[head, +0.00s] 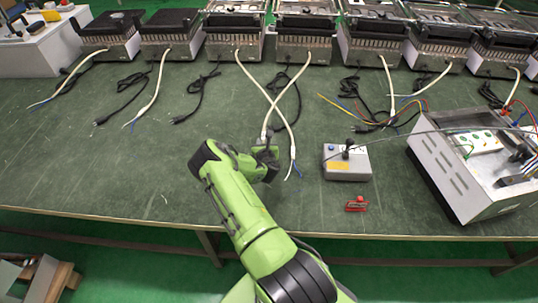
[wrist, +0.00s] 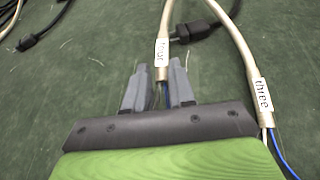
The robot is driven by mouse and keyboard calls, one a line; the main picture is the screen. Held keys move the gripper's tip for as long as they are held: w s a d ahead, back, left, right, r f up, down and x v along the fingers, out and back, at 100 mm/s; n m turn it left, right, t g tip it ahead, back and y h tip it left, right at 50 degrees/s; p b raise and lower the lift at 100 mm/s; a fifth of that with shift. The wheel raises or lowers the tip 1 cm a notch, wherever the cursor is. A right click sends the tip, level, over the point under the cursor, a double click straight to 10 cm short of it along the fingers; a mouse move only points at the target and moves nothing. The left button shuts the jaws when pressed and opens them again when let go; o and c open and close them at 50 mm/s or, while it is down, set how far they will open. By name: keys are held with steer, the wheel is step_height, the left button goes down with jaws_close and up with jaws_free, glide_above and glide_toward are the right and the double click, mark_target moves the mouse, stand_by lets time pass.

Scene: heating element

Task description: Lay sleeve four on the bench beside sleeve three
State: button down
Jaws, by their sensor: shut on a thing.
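Sleeve four (wrist: 162,52) is a white sleeve on the end of a cream cable, with its label reading sideways in the wrist view. My gripper (wrist: 161,78) is shut on it, with blue and white wire ends showing between the fingers. In the head view my gripper (head: 265,157) is low over the front middle of the bench (head: 120,165); I cannot tell whether the sleeve touches the bench. Sleeve three (wrist: 262,95) lies to the right of my gripper, apart from it, and shows in the head view (head: 293,153). The two cream cables cross behind my gripper.
A grey control box (head: 347,162) with a black knob and a small red part (head: 356,204) are to the right. An open metal unit (head: 450,165) stands at far right. Several heater units line the back, with black cords in front. The bench's left front is clear.

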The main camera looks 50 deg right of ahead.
step_height(320, 180, down, 4)
steer(key=shift+r+b, duration=0.1)
steer(key=shift+b, duration=0.7)
steer(key=shift+r, duration=0.1)
